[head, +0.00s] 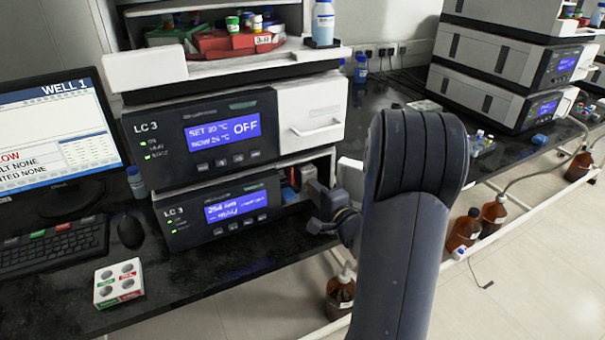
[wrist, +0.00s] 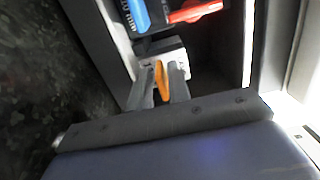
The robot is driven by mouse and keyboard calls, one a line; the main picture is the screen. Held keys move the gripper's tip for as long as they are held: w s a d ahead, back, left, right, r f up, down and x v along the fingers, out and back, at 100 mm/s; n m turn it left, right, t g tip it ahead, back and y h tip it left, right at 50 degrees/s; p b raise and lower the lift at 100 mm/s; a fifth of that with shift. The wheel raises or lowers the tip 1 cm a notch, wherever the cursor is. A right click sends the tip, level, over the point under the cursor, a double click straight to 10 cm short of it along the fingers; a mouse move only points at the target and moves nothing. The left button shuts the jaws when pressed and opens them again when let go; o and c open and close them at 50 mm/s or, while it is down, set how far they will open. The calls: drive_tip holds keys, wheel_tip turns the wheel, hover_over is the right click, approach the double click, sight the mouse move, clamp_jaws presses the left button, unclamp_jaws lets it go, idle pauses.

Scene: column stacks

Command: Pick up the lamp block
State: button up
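A pale grey block with an orange handle (wrist: 165,52), which looks like the lamp block, sits inside the open bay of the lower LC 3 unit in the wrist view. My gripper (wrist: 161,88) reaches into this bay. Its two fingers stand apart, one on each side of the orange handle, with the block's body just beyond the tips. I see no clear grip on the handle. In the head view my gripper (head: 322,197) is at the bay's opening, and the block is hard to make out there.
A blue piece (wrist: 138,14) and a red piece (wrist: 194,11) lie deeper in the bay. The bay wall (wrist: 248,45) is close on the right. A white four-hole holder (head: 118,283) stands on the dark bench, with a mouse (head: 130,231) behind it.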

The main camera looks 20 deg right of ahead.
drive_tip(key=shift+w, duration=0.35)
clamp_jaws()
drive_tip(key=shift+r, duration=0.1)
